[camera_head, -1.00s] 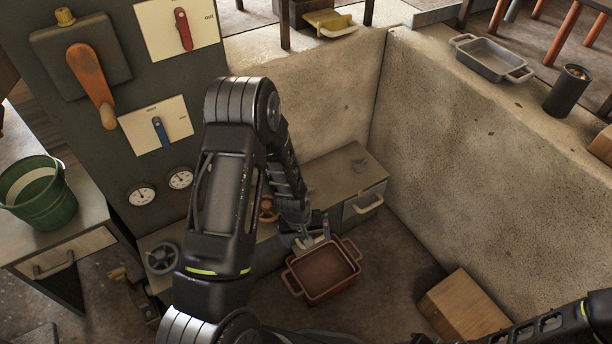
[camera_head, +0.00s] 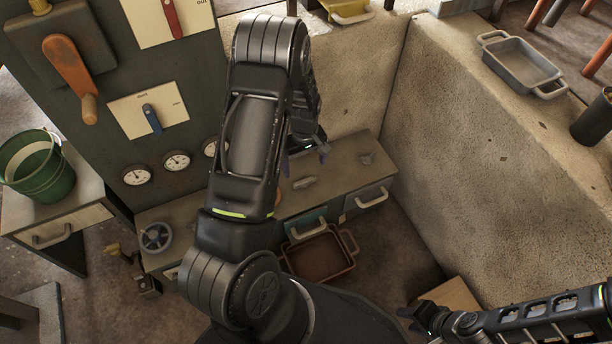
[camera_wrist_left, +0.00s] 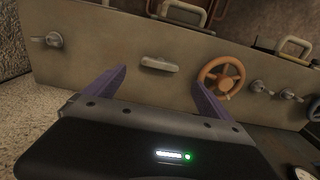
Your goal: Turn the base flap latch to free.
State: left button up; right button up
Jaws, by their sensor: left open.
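A small grey latch handle (camera_head: 304,183) lies on the top of the low base bench (camera_head: 335,178). It also shows in the left wrist view (camera_wrist_left: 158,64), lying about crosswise between my fingertips. A second grey latch (camera_head: 366,160) sits further right on the bench; in the wrist view it is at the left (camera_wrist_left: 47,40). I cannot tell for sure which is the base flap latch. My left gripper (camera_head: 304,158) is open and empty above the bench, apart from the nearer latch; its fingers also show in the wrist view (camera_wrist_left: 158,80). My right gripper (camera_head: 415,315) is low at the right, its fingers unclear.
An orange handwheel (camera_wrist_left: 221,76) stands beside the middle latch. A teal front (camera_head: 305,222) and a grey drawer (camera_head: 370,197) have bar handles. A red-brown tray (camera_head: 318,258) is on the floor before them. A concrete wall (camera_head: 480,140) bounds the right side.

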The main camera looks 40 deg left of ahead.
aim_at(305, 180)
pick_arm(q)
notch_tip(305, 180, down, 8)
jog(key=shift+r+b, duration=0.1)
jog(key=shift+b, duration=1.05)
jog(key=shift+c, duration=0.5)
jog(key=c, duration=1.3)
